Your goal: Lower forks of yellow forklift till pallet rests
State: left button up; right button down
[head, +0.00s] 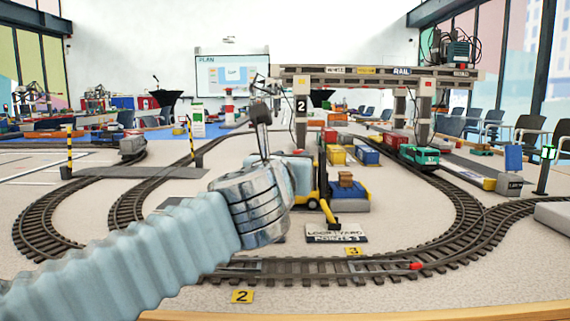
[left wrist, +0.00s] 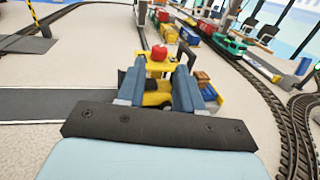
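The yellow forklift (left wrist: 155,98) shows between the fingers of my left gripper (left wrist: 159,88) in the left wrist view. Its yellow top carries a red round knob (left wrist: 159,53). In the head view my left gripper (head: 303,178) hides most of the forklift; a dark upright mast (head: 322,168) and yellow parts (head: 331,214) show to its right. The fingers are apart, one on each side of the forklift; contact is unclear. A small brown load (head: 346,179) sits above a blue block (head: 352,200) beside the mast. The pallet and forks cannot be clearly made out. My right gripper is not in view.
Model rail track (head: 330,270) curves around the forklift area. A dark sign plate (head: 336,234) lies in front of it. A gantry crane (head: 375,78) stands behind, with colored wagons and a green engine (head: 418,155). Pale floor at right inside the loop is clear.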

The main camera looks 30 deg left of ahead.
pick_arm(q)
jog(key=v, duration=0.5)
dwell(0.4)
